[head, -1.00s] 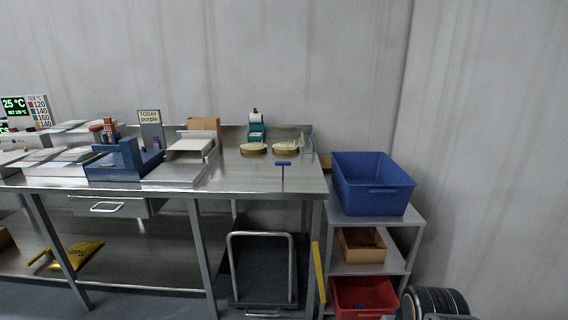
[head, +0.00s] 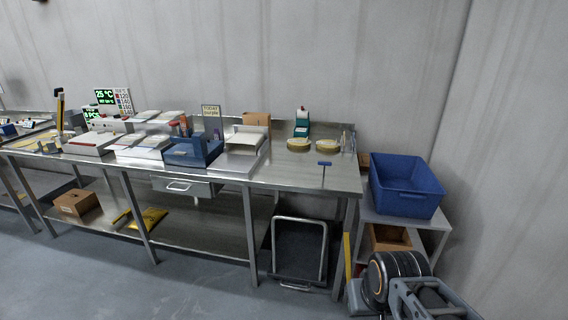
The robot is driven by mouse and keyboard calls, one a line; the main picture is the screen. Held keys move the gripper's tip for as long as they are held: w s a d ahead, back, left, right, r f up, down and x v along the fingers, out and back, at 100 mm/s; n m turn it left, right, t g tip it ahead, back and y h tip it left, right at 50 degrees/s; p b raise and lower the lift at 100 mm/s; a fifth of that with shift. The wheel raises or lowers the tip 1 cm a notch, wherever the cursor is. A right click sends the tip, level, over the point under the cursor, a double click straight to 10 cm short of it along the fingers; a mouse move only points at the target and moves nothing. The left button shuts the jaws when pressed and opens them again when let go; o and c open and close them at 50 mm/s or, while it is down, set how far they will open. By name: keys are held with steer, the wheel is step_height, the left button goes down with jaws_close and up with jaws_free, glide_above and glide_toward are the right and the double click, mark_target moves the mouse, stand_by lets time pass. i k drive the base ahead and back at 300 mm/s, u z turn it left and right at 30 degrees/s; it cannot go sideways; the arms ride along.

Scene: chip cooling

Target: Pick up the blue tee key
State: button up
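The blue tee key (head: 324,164) stands upright near the front right of the steel bench (head: 290,178), with its blue crossbar on top and a thin dark shaft below. It is small in the head view, and what holds its lower end is too small to tell. Parts of my arm (head: 398,275) show at the bottom right, well apart from the key and lower than the bench top. My gripper's fingers cannot be made out.
A blue bin (head: 406,188) stands on a shelf rack right of the bench. Two round tan items (head: 299,144) lie behind the key. A blue holder (head: 190,152) and a pale box stand left. A cart (head: 298,250) sits under the bench. Floor at the front left is clear.

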mark_target(322, 162)
steer(key=u, duration=0.7)
steer(key=i, duration=0.75)
steer(key=u, duration=0.65)
steer(key=i, duration=0.95)
steer(key=z, duration=0.7)
steer(key=i, duration=0.75)
steer(key=z, duration=1.15)
steer(key=i, duration=0.25)
steer(key=z, duration=0.15)
